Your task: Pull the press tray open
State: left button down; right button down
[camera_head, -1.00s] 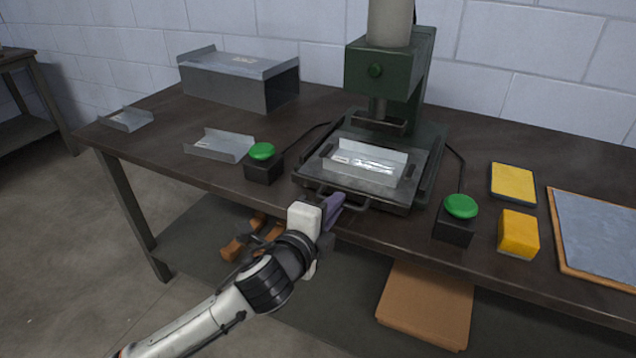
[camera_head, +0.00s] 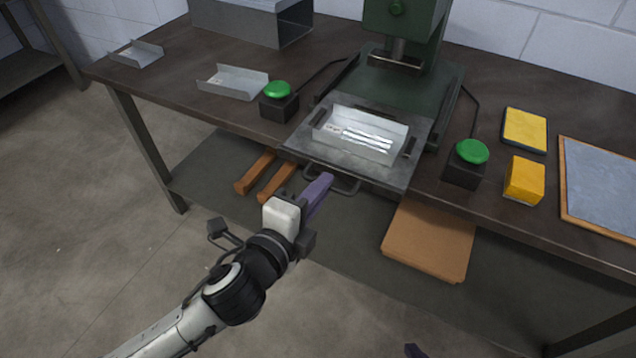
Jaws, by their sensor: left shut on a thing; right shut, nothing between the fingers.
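The press tray (camera_head: 388,178) is a flat grey metal plate, slid out of the green press (camera_head: 425,85) and reaching over the table's front edge. A bent sheet-metal piece (camera_head: 375,137) with raised sides lies on it. The tray's dark bar handle (camera_head: 343,190) is at its front edge. My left gripper (camera_head: 322,184), with purple fingers, is shut on the left part of this handle; the fingers hide the grip point. Only a dark tip of my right gripper (camera_head: 414,350) shows at the bottom edge, shut and empty, well away from the tray.
Green buttons on black boxes stand left (camera_head: 279,104) and right (camera_head: 465,165) of the tray. A yellow sponge-like block (camera_head: 524,181) is further right. Metal channels (camera_head: 234,83) lie at left. A lower shelf holds a brown board (camera_head: 430,240). Floor space in front is clear.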

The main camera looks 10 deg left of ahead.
pick_arm(q)
jog(key=c, duration=1.9)
grip_release()
jog(key=shift+o, duration=0.2)
jog(key=shift+s+a, duration=0.1)
jog(key=v, duration=1)
jog(key=shift+b, duration=0.35)
jog(key=s+a+f+n+g+y, duration=0.1)
jog(key=s+a+f+n+g, duration=0.1)
jog(key=f+n, duration=0.4)
jog(key=s+a+f+n+g+y, duration=0.1)
jog(key=s+a+f+n+g, duration=0.1)
jog(key=f+n, duration=0.5)
jog(key=s+a+f+n+g+y, duration=0.1)
jog(key=s+a+f+n, duration=0.3)
jog(key=f, duration=1.1)
jog(key=s+n+g, duration=0.1)
jog(key=s+n, duration=0.1)
jog(key=n, duration=0.1)
